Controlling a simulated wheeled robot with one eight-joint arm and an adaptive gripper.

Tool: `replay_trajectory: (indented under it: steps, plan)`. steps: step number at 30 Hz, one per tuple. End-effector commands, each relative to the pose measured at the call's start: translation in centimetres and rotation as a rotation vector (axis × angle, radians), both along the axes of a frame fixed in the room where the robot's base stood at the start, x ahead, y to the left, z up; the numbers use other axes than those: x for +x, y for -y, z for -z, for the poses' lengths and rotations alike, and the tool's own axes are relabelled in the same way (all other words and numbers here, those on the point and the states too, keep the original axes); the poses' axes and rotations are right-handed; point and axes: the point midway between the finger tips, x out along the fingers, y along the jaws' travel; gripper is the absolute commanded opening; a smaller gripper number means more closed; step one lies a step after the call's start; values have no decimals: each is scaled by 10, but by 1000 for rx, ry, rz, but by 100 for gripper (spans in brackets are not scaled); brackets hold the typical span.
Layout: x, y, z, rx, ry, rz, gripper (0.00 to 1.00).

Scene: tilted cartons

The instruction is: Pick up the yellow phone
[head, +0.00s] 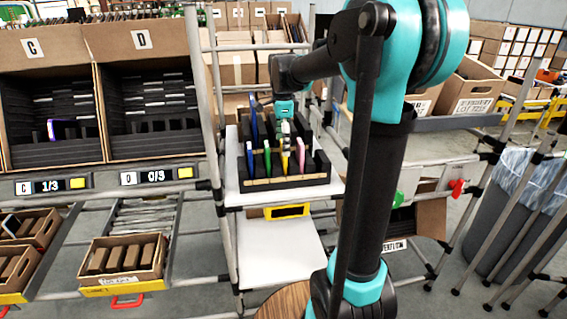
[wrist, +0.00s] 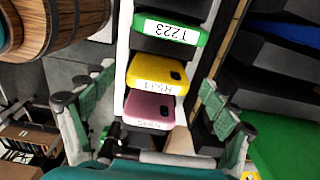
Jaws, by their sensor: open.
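The yellow phone (head: 285,161) stands on edge in a dark slotted rack (head: 257,184) on the white shelf, among green and blue phones. In the wrist view the yellow phone (wrist: 152,78) sits between a green phone (wrist: 163,36) labelled 1223 and a pink phone (wrist: 150,109). My gripper (head: 287,127) is above the rack near the yellow phone. In the wrist view my gripper (wrist: 138,98) is open and empty, with one finger on each side of the phone row. I cannot tell whether the fingers touch anything. The lower part of the yellow phone is hidden.
Neighbouring phones stand close in the rack. Large cartons C (head: 45,60) and D (head: 140,50) tilt on the left rack, with a metal post (head: 212,110) beside the shelf. A wooden barrel-like thing (wrist: 50,22) shows at the wrist view's upper left.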

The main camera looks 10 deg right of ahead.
Motion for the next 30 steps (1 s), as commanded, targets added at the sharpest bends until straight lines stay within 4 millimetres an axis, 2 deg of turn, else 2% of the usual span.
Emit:
replay_trajectory:
  steps: [7,17,27,29,30]
  plan:
    - [-1,2,34,0,0,0,86]
    - [-2,2,41,0,0,0,86]
    - [-2,2,41,0,0,0,44]
    - [-2,2,41,0,0,0,37]
    - [-2,2,40,0,0,0,36]
